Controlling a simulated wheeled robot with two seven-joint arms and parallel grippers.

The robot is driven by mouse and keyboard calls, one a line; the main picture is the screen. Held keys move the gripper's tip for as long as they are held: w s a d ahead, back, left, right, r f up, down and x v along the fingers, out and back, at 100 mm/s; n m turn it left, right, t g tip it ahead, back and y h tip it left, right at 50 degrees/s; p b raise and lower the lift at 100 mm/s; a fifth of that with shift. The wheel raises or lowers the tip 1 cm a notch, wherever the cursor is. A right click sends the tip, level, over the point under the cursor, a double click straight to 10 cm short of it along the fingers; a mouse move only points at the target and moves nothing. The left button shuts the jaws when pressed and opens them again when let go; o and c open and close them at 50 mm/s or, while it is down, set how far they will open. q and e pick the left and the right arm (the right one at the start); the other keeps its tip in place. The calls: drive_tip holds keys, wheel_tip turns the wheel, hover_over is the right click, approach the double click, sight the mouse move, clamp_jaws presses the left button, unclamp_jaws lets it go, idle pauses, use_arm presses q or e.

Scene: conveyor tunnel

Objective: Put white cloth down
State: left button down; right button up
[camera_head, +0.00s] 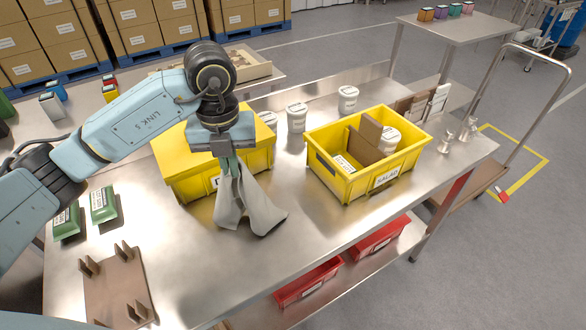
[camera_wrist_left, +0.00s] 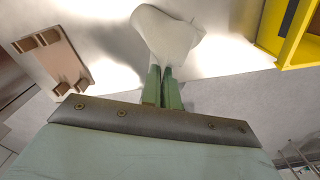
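The white cloth (camera_head: 248,204) looks grey-white and hangs in folds from my left gripper (camera_head: 229,164), in front of the closed yellow bin. Its lower end is at or just above the steel table; I cannot tell if it touches. In the left wrist view the cloth (camera_wrist_left: 168,36) spreads out beyond the green fingertips (camera_wrist_left: 163,76), which are close together on it. My right gripper is not in view.
An open yellow bin (camera_head: 383,180) holding brown dividers and a white tub stands to the right. A yellow lidded bin (camera_head: 180,160) is behind the gripper. A brown rack (camera_head: 115,285) and green packs (camera_head: 103,204) lie at left. Bare steel table (camera_head: 200,270) lies in front.

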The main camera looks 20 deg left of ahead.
use_arm(q)
wheel_tip(320, 180, down, 10)
idle(0.5)
drive_tip(key=c, duration=2.1)
unclamp_jaws()
drive_tip(key=o, duration=1.2)
drive_tip(key=shift+c, duration=0.2)
wheel_tip(320, 180, up, 14)
drive_tip(key=shift+f, duration=0.25)
drive_tip(key=shift+s, duration=0.1)
